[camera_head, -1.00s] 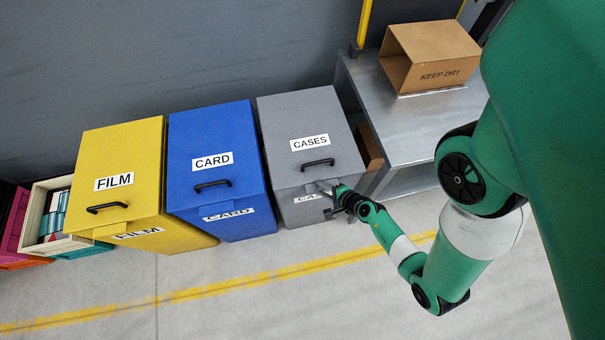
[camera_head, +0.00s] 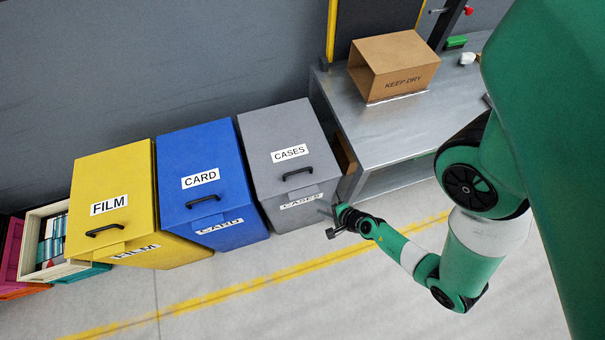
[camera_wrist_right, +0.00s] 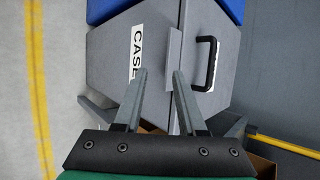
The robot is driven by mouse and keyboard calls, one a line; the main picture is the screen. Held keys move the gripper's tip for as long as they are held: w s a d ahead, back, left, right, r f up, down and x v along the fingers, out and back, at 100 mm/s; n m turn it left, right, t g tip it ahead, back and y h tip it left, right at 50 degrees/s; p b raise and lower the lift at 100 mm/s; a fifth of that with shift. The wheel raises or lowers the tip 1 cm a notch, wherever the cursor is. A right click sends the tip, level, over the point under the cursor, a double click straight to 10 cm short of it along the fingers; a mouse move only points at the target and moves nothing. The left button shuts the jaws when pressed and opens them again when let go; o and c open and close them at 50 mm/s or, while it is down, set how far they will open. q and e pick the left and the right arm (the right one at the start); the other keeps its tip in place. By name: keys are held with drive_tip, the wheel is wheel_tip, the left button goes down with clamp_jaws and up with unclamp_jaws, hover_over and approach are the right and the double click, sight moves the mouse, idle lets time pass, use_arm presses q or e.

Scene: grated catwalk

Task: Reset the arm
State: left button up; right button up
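My right gripper (camera_head: 334,222) is by the front right corner of the grey CASES bin (camera_head: 275,140) in the head view, apart from its handle. In the right wrist view the gripper (camera_wrist_right: 158,78) has its two fingers spread with nothing between them. The grey bin (camera_wrist_right: 120,65) with its black handle (camera_wrist_right: 207,62) lies beyond the fingertips. My left gripper is not in view.
A blue CARD bin (camera_head: 195,160) and a yellow FILM bin (camera_head: 105,180) stand left of the grey bin, lids shut. A cardboard box (camera_head: 400,65) sits on the metal table (camera_head: 380,130) at right. Floor in front of the bins is clear.

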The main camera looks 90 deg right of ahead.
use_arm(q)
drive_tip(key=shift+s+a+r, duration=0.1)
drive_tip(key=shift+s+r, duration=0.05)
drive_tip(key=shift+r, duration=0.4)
use_arm(e)
drive_tip(key=shift+v, duration=0.85)
drive_tip(key=shift+w+a, duration=0.1)
